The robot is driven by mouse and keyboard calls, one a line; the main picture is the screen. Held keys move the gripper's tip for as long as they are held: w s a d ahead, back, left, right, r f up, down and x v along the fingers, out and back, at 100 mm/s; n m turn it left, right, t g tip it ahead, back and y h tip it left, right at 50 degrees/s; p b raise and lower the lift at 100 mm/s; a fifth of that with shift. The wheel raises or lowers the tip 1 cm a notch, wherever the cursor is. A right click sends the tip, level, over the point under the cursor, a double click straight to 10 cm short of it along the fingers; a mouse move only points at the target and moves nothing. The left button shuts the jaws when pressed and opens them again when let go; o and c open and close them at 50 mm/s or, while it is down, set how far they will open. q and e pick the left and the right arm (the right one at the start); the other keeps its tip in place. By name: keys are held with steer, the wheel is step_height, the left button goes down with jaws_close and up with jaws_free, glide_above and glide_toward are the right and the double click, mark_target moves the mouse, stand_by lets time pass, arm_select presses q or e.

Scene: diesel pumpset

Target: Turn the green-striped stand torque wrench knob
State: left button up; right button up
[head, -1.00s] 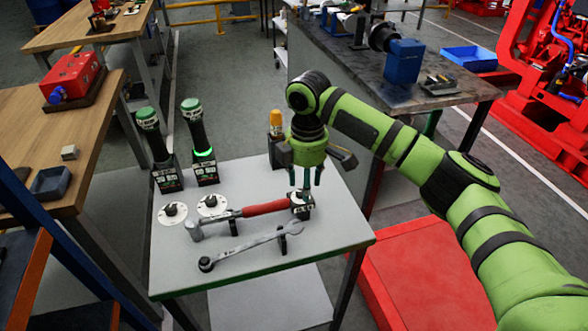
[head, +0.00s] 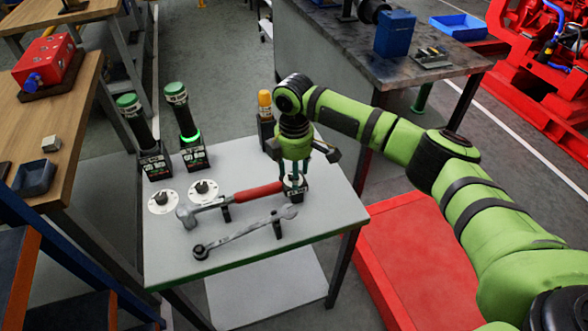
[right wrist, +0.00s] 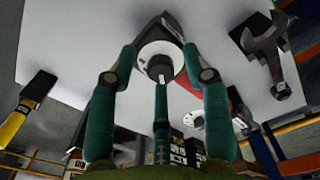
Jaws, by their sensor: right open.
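Two dark torque wrenches with green caps stand at the table's back left. The right one (head: 182,120) has a glowing green ring at its base; the left one (head: 137,125) does not glow. A third, yellow-capped torque wrench (head: 265,108) stands behind my right gripper (head: 293,187). That gripper points down, open, over the rightmost knob disc, which it mostly hides in the head view. In the right wrist view, the white disc (right wrist: 158,52) with its dark knob (right wrist: 160,70) lies between the spread teal fingers. I cannot tell whether they touch it. My left gripper is out of view.
Two more knob discs, left (head: 163,202) and middle (head: 203,192), sit on the grey table (head: 250,250). A wooden bench (head: 75,130) borders the left.

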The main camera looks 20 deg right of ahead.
jaws_close()
steer(key=m+p, duration=0.4)
steer(key=p, duration=0.1)
steer(key=m+p, duration=0.4)
steer(key=p, duration=0.2)
steer(key=shift+s+a+r, duration=0.1)
steer(key=shift+s+r, duration=0.05)
steer(key=shift+r, duration=0.05)
steer(key=m+p, duration=0.2)
steer(key=shift+f+m, duration=0.1)
steer(key=shift+m, duration=0.3)
arm_select(q)
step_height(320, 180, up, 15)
steer(key=p, duration=0.2)
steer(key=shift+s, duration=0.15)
arm_select(e)
steer(key=shift+f+m, duration=0.1)
steer(key=shift+m, duration=1.4)
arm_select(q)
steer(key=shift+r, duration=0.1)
